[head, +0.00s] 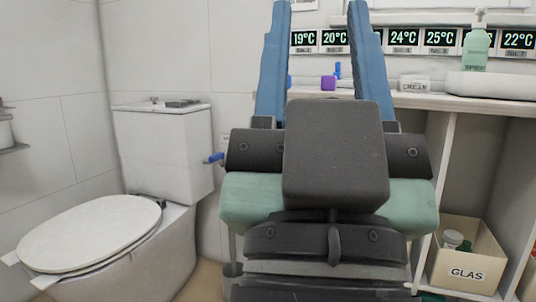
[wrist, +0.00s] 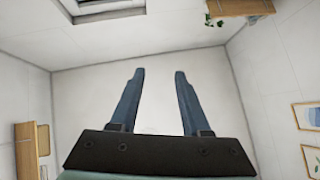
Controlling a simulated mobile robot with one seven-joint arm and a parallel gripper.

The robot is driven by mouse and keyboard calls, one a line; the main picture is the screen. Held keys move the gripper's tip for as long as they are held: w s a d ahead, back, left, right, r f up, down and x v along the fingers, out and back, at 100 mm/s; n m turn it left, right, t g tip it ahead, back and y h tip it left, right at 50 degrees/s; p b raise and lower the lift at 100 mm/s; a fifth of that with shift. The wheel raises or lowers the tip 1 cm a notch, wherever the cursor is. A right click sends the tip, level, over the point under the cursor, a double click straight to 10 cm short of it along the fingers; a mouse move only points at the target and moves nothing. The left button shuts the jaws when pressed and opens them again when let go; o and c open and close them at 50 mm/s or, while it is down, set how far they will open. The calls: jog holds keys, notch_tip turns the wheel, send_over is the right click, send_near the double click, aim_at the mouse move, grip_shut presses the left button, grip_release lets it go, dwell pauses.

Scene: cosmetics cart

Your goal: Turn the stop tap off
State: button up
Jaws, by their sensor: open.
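The stop tap (head: 213,157) shows as a small blue handle on the wall, just right of the toilet cistern (head: 165,150). Its valve body is mostly hidden behind my arm, and its exact turn cannot be told. My gripper (head: 320,8) is raised in front of the head camera with its two blue fingers pointing up, wide apart and empty. It is well above and right of the tap in the picture, not touching it. In the wrist view the open fingers (wrist: 160,76) point toward bare ceiling or wall, and the tap is not seen there.
The toilet (head: 100,235) with its lid down fills the lower left. At right, a shelf unit (head: 440,102) bears a green pump bottle (head: 475,50), a cream box (head: 414,84) and a purple item (head: 328,83). A GLAS box (head: 467,273) stands below. Temperature displays (head: 440,40) line the wall.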

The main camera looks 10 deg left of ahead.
jog(key=shift+r+p, duration=0.5)
jog(key=c, duration=0.5)
notch_tip(320, 180, up, 19)
jog(key=p, duration=1.9)
jog(key=shift+r, duration=0.1)
grip_shut()
